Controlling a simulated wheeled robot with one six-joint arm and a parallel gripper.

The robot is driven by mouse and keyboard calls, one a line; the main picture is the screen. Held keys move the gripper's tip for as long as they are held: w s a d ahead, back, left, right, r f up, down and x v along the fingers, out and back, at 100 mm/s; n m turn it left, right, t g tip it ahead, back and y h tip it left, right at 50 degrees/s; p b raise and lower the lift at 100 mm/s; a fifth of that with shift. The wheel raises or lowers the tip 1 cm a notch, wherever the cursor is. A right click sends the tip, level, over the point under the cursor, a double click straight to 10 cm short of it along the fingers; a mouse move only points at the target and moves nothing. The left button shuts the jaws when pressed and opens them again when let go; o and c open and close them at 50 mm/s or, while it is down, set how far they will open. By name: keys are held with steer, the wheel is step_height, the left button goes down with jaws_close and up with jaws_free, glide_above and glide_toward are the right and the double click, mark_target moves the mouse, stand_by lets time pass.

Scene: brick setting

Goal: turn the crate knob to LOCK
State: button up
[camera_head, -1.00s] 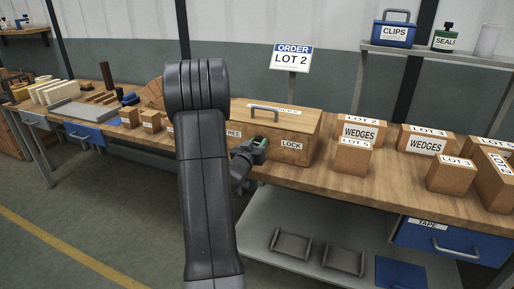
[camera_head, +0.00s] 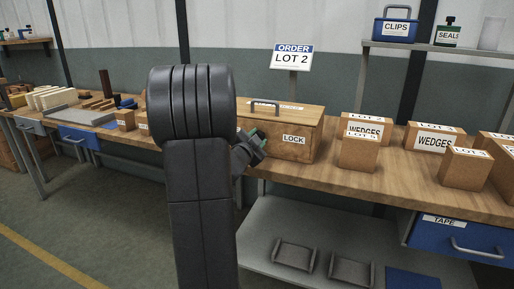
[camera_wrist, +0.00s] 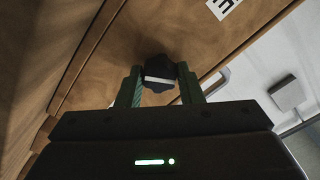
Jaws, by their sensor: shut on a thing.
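The wooden crate (camera_head: 306,126) stands on the bench with a grey lid handle and a LOCK label (camera_head: 293,139) on its front, right of my gripper (camera_head: 258,143). In the wrist view, my gripper (camera_wrist: 160,84) is shut on the dark crate knob (camera_wrist: 159,70), one finger on each side. A pale line runs across the knob, roughly level in that picture. In the head view my gripper hides the knob, and my arm hides the crate's left end.
Boxes marked WEDGES (camera_head: 434,138) and small lot boxes (camera_head: 466,167) stand on the bench to the right. An ORDER LOT 2 sign (camera_head: 291,58) rises behind the crate. A lower shelf (camera_head: 262,231) holds two grey trays. Open floor lies at front left.

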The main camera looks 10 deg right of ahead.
steer(key=m+b, duration=0.3)
steer(key=m, duration=0.2)
steer(key=shift+f+b, duration=0.1)
steer(key=shift+b, duration=0.25)
steer(key=shift+m, duration=0.4)
steer(key=o, duration=1)
steer(key=shift+c, duration=0.2)
steer(key=p+v, duration=0.1)
steer(key=v, duration=1.2)
steer(key=shift+s+a, duration=0.25)
steer(key=shift+s, duration=0.1)
steer(key=shift+w, duration=0.1)
steer(key=b+x, duration=0.1)
steer(key=x, duration=1.2)
steer(key=shift+w+d, duration=0.25)
steer(key=shift+d, duration=0.05)
